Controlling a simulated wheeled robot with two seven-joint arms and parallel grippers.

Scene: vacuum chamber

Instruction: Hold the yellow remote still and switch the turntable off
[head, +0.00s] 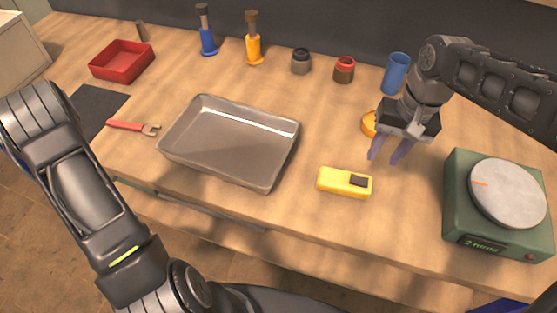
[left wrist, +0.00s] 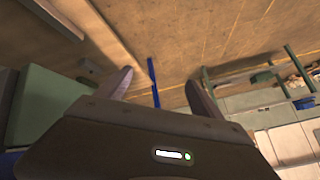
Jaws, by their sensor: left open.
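The yellow remote (head: 344,183) lies on the table's front part, right of the metal tray, with a dark patch on its right end. The turntable (head: 462,205) at the right has a green base, a round grey disc (head: 508,192) with an orange mark, a front label and a small red button (head: 529,257) at its front right corner. My right gripper (head: 388,154) is open and empty, fingers down, above the table between remote and turntable. My left gripper (left wrist: 160,92) is open and empty in the left wrist view; it is outside the head view.
A metal tray (head: 213,163) fills the table's middle. A red-handled wrench (head: 130,126) and red bin (head: 122,75) are at the left. A blue cup (head: 396,72), a red-topped jar (head: 344,69) and an orange round thing (head: 369,124) stand near the right arm.

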